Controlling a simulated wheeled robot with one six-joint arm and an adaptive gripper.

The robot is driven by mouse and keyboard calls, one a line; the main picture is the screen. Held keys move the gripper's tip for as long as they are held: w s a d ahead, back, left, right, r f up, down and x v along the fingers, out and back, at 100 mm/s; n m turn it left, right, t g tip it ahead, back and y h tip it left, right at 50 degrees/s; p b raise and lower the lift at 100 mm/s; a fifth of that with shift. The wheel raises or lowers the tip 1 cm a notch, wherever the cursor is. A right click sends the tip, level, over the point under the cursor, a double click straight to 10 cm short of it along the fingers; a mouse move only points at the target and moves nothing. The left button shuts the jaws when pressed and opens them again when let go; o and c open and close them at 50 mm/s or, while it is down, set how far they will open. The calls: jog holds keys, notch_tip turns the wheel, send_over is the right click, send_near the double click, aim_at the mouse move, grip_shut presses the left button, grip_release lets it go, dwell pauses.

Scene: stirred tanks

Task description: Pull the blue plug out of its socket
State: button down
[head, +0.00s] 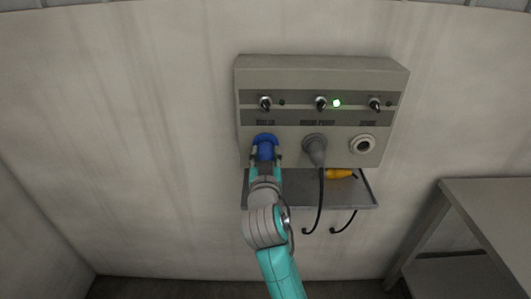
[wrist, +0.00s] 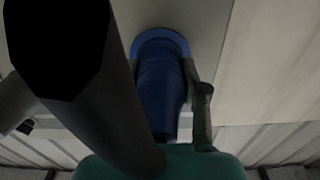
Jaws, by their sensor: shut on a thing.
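The blue plug (head: 265,146) is at the left socket of the grey panel (head: 300,151). In the wrist view the blue plug (wrist: 160,85) shows its body and a round blue flange (wrist: 160,40) against the panel face. My gripper (head: 265,155) is shut on the plug, with a finger on each side of it. In the wrist view one finger of my gripper (wrist: 165,110) shows at the right of the plug, and a dark shape at the left hides part of the view. Whether the plug is fully seated cannot be told.
A grey plug (head: 315,150) with a hanging black cable sits in the middle socket. The right socket (head: 362,145) is empty. A tray (head: 290,198) below holds an orange plug (head: 340,174). Switches and a green lamp (head: 337,103) are above. A table (head: 480,205) stands at the right.

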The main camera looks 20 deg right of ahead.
jog(key=shift+v, duration=2.75)
